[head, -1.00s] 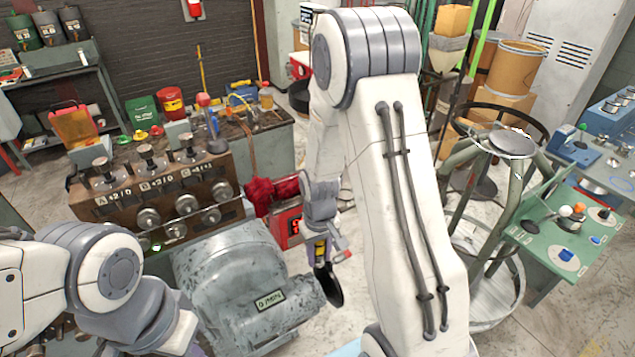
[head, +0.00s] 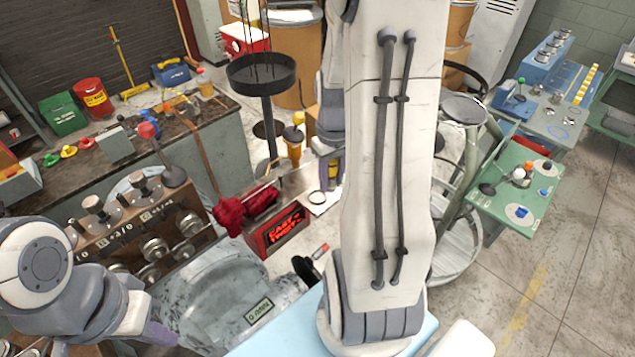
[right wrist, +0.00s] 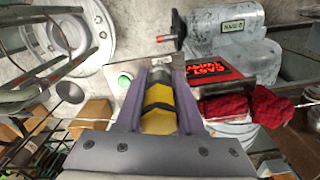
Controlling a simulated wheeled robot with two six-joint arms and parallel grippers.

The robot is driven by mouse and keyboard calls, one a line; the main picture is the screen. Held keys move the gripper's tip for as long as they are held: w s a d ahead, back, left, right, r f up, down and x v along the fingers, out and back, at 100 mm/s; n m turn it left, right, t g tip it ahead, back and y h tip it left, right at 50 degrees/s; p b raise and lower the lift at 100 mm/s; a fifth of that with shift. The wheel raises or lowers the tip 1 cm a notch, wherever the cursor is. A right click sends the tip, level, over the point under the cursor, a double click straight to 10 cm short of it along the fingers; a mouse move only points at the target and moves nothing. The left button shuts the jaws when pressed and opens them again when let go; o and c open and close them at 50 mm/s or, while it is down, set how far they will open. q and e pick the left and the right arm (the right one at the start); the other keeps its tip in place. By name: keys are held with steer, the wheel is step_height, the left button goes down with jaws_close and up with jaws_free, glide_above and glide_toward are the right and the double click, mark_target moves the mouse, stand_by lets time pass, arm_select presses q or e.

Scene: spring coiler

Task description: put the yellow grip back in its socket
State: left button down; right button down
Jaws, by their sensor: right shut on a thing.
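The yellow grip (right wrist: 158,112), with a black band and a grey metal end, lies between the purple fingers of my right gripper (right wrist: 160,95), which is shut on it. In the head view the yellow grip (head: 333,170) shows as a small patch at my right gripper (head: 330,180), partly behind my own arm. The gripper is above a pale panel beside a box with a red lit sign (head: 285,231). I cannot tell which opening is the socket. My left gripper (head: 157,335) is low at the left, its fingertips unclear.
Red cloth (head: 245,207) lies by the lit box. A grey motor housing (head: 225,295) stands in front, beside a block with several knobs (head: 150,225). A round black tray on a post (head: 262,72) stands behind. A green table (head: 515,190) is at right.

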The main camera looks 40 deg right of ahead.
steer(key=p, duration=0.1)
glide_above(318, 198)
step_height(318, 198, down, 3)
steer(key=shift+w+r, duration=0.1)
steer(key=shift+r, duration=0.1)
step_height(318, 198, down, 4)
steer(key=shift+r+p, duration=0.2)
steer(key=shift+p, duration=0.6)
steer(key=shift+f, duration=0.2)
steer(key=shift+f, duration=0.2)
steer(key=c, duration=0.5)
jaws_free()
steer(key=shift+r, duration=0.1)
